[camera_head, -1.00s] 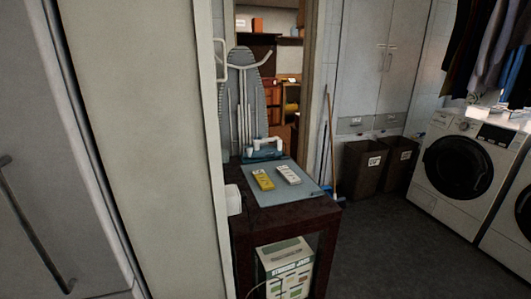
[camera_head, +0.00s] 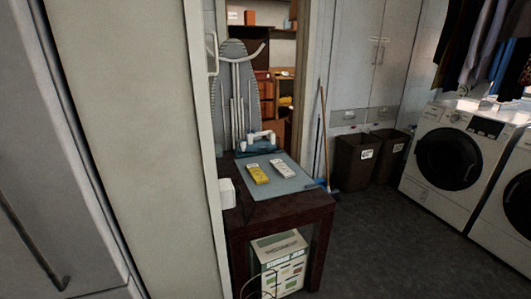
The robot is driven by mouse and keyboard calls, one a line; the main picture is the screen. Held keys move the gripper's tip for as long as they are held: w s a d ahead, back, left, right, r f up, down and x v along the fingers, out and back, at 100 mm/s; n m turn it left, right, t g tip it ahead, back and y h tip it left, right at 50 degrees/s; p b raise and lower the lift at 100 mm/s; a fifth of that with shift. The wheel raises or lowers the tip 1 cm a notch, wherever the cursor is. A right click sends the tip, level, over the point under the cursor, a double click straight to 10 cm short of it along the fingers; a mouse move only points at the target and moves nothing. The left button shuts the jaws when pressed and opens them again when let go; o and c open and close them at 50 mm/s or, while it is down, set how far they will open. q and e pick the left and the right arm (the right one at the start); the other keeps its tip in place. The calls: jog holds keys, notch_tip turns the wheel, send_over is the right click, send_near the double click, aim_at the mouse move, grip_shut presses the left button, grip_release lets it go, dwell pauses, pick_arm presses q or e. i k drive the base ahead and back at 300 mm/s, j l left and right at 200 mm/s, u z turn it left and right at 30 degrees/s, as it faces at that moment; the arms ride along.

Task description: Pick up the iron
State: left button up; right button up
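The iron (camera_head: 258,142), blue with a white handle, sits at the back of a small dark table (camera_head: 290,210). It is in front of the upright ironing board (camera_head: 238,90). A grey-blue mat (camera_head: 285,183) lies on the table in front of the iron. A yellow item (camera_head: 257,174) and a white item (camera_head: 282,168) lie on that mat. Neither of my grippers shows in the view.
A pale wall or door panel (camera_head: 130,130) fills the left. A box (camera_head: 280,262) stands under the table. A broom (camera_head: 323,130), two dark bins (camera_head: 357,162) and washing machines (camera_head: 455,160) stand to the right. The dark floor (camera_head: 390,240) in front is clear.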

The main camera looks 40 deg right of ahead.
aim_at(268, 144)
jog(key=l+z, duration=0.6)
jog(key=z, duration=0.15)
jog(key=i+l+z, duration=0.1)
jog(key=l+z, duration=0.25)
jog(key=i+l+z, duration=0.45)
jog(key=l, duration=0.15)
jog(key=i+l+z, duration=0.35)
jog(key=l+z, duration=0.15)
jog(key=i+l+z, duration=0.25)
jog(key=i+z, duration=0.2)
jog(key=i+u, duration=0.25)
jog(key=i, duration=0.2)
jog(key=i+l+u, duration=0.3)
jog(key=i, duration=0.15)
jog(key=i+l+u, duration=0.1)
jog(key=i+u, duration=0.15)
jog(key=i, duration=0.15)
